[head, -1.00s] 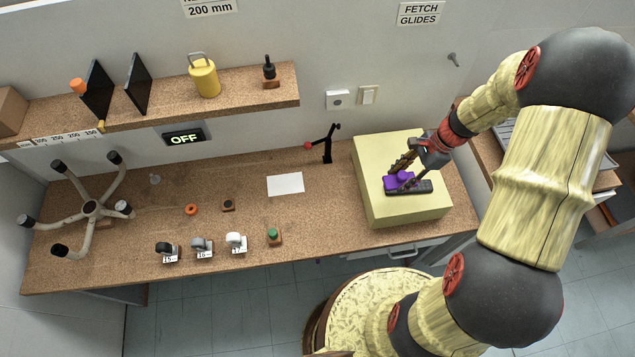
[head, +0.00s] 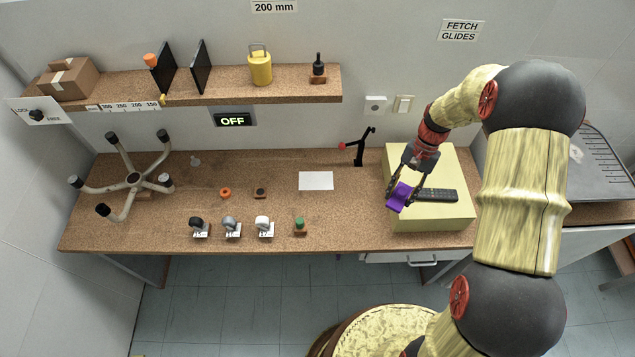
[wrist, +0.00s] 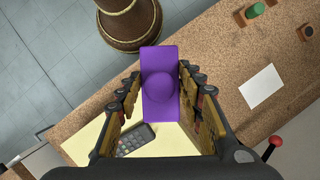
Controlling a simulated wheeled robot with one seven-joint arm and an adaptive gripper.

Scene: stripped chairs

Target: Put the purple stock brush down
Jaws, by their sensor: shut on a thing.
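The purple stock brush (head: 399,197) is held in my gripper (head: 405,190), at the left part of the pale yellow block (head: 440,213) in the head view. In the wrist view the brush (wrist: 160,88) lies between the two fingers of my gripper (wrist: 160,95), its round knob facing the camera. The fingers are shut on it. In the wrist view its far end overlaps the worktop edge and the floor beyond. Its exact height above the surfaces is hard to tell.
A dark remote (head: 437,195) lies on the yellow block. Left of the block are a white sheet (head: 316,181) and a small black stand with a red tip (head: 360,148). Bare worktop (head: 345,215) lies in front of the sheet. Several casters and a chair base (head: 133,180) are farther left.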

